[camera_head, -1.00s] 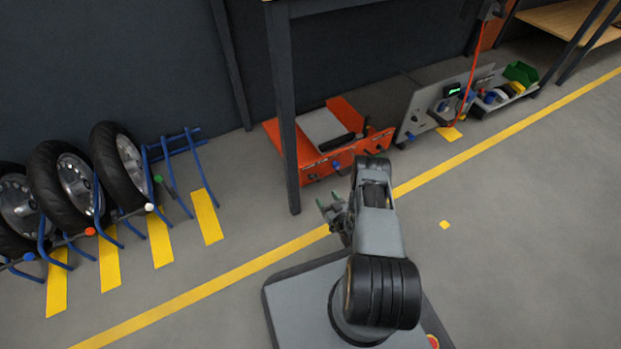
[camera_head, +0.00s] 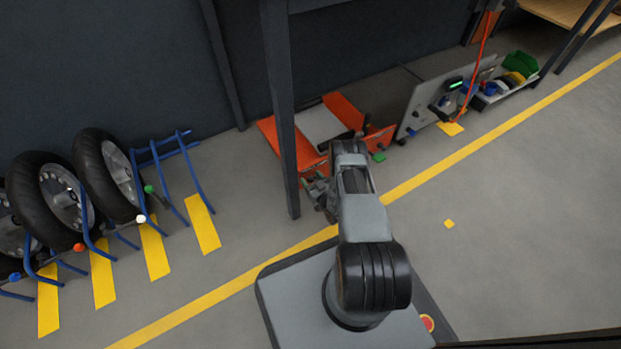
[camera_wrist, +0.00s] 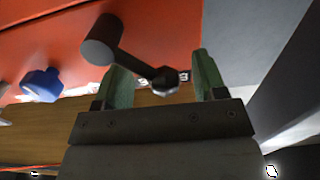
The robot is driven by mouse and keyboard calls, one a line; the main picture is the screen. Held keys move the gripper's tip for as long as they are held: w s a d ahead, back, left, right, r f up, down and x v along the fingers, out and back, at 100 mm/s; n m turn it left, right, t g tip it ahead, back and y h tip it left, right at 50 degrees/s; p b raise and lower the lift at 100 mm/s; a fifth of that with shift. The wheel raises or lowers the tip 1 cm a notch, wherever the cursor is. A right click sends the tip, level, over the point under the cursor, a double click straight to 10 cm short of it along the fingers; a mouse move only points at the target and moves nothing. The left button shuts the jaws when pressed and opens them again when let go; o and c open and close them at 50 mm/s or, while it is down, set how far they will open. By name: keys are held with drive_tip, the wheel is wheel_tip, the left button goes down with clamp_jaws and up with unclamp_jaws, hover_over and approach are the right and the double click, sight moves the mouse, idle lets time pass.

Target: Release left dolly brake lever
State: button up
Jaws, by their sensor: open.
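The orange dolly (camera_head: 350,108) stands on the floor behind the dark post, with a grey panel (camera_head: 320,127) on top. In the wrist view its orange front face (camera_wrist: 160,25) fills the upper part. A dark lever (camera_wrist: 137,64) is on that face, with a round black knob (camera_wrist: 101,40) at its upper left and a hex bolt (camera_wrist: 165,80) at its lower right. My gripper (camera_wrist: 160,66) is open, its green fingers either side of the bolt end. The lever's rod passes by the left fingertip; whether they touch I cannot tell. In the head view my gripper (camera_head: 318,188) is before the dolly, partly hidden by my arm.
A blue knob (camera_wrist: 42,85) is on the dolly face, left of the lever. A grey upright panel (camera_head: 425,103) stands to the right. Wheels in a blue rack (camera_head: 165,150) are at left.

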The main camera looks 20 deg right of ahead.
drive_tip(key=shift+c, duration=0.3)
drive_tip(key=shift+a, duration=0.1)
clamp_jaws()
